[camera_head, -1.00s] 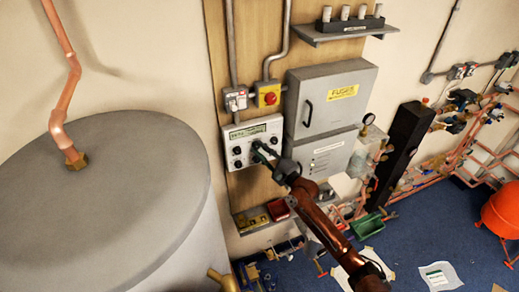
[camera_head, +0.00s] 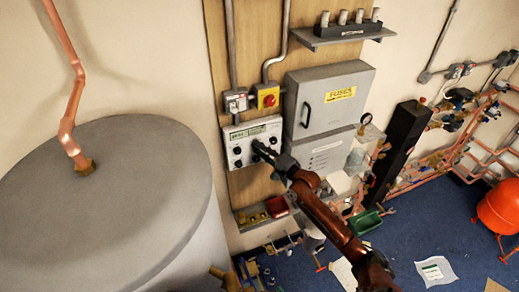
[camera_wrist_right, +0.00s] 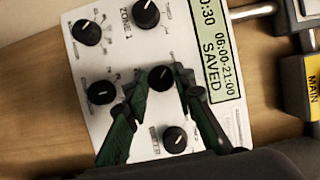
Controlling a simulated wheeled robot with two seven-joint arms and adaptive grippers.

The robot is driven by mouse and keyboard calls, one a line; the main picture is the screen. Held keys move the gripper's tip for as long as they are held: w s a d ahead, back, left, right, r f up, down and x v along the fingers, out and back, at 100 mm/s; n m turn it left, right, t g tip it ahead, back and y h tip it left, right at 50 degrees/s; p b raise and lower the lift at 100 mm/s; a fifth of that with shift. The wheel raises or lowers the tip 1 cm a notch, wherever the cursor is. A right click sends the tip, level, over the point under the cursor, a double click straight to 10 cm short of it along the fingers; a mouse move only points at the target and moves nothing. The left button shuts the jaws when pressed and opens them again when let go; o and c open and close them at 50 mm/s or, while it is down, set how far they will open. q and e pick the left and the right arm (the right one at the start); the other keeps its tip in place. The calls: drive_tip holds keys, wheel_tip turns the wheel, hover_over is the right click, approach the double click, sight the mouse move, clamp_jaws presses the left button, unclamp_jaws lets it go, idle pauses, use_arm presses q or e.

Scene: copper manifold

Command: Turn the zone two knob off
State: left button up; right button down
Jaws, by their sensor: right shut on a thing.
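A white control panel (camera_head: 233,134) hangs on the wooden board, with a green display and several black knobs. In the right wrist view the panel (camera_wrist_right: 82,68) is turned sideways, and its display (camera_wrist_right: 215,60) reads "SAVED". My right gripper (camera_head: 262,150) is at the panel. In the wrist view its green-black fingers (camera_wrist_right: 160,88) are on either side of a middle black knob (camera_wrist_right: 161,78) and shut on it. "ZONE 1" is printed beside the knob (camera_wrist_right: 146,14) above it. The held knob's own label is hidden behind a finger. My left gripper is not in view.
A grey fuse cabinet (camera_head: 331,82) is right of the panel. A red-buttoned yellow switch box (camera_head: 268,97) is above. A large grey tank (camera_head: 110,200) fills the left. A shelf with a red bin (camera_head: 277,206) is below.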

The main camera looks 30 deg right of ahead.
drive_tip(key=c, duration=1.6)
unclamp_jaws()
drive_tip(key=v, duration=1.2)
